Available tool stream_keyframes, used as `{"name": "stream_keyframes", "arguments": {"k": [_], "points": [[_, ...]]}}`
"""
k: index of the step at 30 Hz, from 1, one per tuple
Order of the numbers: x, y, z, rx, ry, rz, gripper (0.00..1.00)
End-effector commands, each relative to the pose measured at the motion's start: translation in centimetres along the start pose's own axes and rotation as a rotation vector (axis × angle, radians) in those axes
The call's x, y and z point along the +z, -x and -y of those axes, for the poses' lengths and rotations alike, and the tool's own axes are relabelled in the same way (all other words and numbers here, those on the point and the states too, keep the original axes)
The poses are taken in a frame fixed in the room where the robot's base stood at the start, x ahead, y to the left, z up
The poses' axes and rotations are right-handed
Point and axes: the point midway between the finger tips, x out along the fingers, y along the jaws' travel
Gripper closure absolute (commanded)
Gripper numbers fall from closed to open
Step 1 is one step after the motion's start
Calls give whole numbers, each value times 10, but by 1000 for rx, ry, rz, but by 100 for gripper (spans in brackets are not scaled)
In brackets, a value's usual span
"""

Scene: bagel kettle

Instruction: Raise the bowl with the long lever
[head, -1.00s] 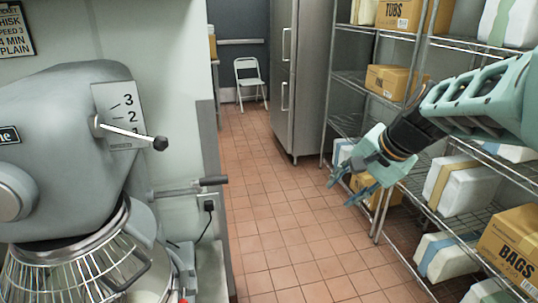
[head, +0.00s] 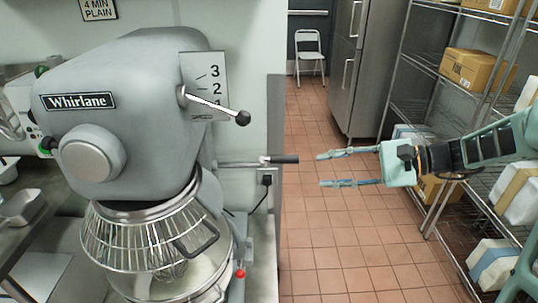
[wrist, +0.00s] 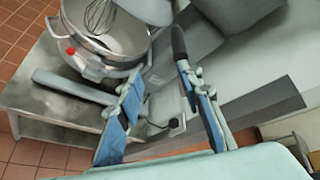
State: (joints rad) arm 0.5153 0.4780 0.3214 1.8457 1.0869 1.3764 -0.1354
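The grey stand mixer (head: 130,110) stands at the left in the head view. Its steel bowl (head: 205,278) sits beneath the wire guard, with the whisk (head: 170,272) reaching down into it. The long lever (head: 284,160) sticks out level to the right from the mixer's side, a metal rod with a black grip. My gripper (head: 320,169) is open and empty, to the right of the grip and apart from it in the head view. In the wrist view the bowl (wrist: 128,38) is at upper left, and a dark grip (wrist: 178,42) shows near the right fingertip.
A shorter speed lever with a black knob (head: 243,118) sits above, by the number plate. A red knob (head: 240,273) is low beside the bowl. Wire shelves with boxes (head: 480,68) stand at the right. Tiled floor (head: 330,240) is clear between.

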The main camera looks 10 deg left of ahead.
Motion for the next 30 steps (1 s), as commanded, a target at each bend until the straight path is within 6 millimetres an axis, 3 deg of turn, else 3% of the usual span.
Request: {"name": "stream_keyframes", "arguments": {"k": [6,10,24,30], "points": [[4,15,17,-111,6,46,66],[5,9,21,-125,7,54,66],[10,-71,30,-122,6,54,66],[10,-89,32,-122,6,52,66]]}}
